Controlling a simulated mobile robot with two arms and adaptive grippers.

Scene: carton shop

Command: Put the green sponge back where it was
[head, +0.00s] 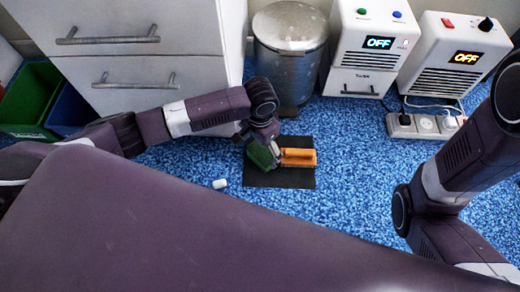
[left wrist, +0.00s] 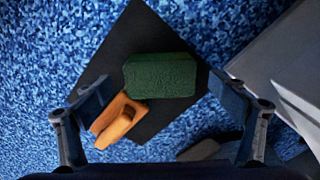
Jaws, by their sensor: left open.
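The green sponge (head: 258,156) lies on a flat black mat (head: 290,180) on the blue floor. It shows whole in the left wrist view (left wrist: 160,76). An orange object (head: 300,158), perhaps a clamp or brush, lies on the mat beside the sponge, close to or touching it (left wrist: 118,118). My left gripper (head: 264,146) is over the sponge and partly hides it in the head view. Its jaws are open (left wrist: 158,88), one finger to each side of the sponge; the left finger is close to the orange object. I cannot tell the height gap. My right gripper is out of view.
A metal bin (head: 290,55) stands behind the mat, next to a white drawer cabinet (head: 150,85). Two white machines (head: 375,45) reading OFF and a power strip (head: 423,126) are at the back right. A small white piece (head: 220,184) lies left of the mat.

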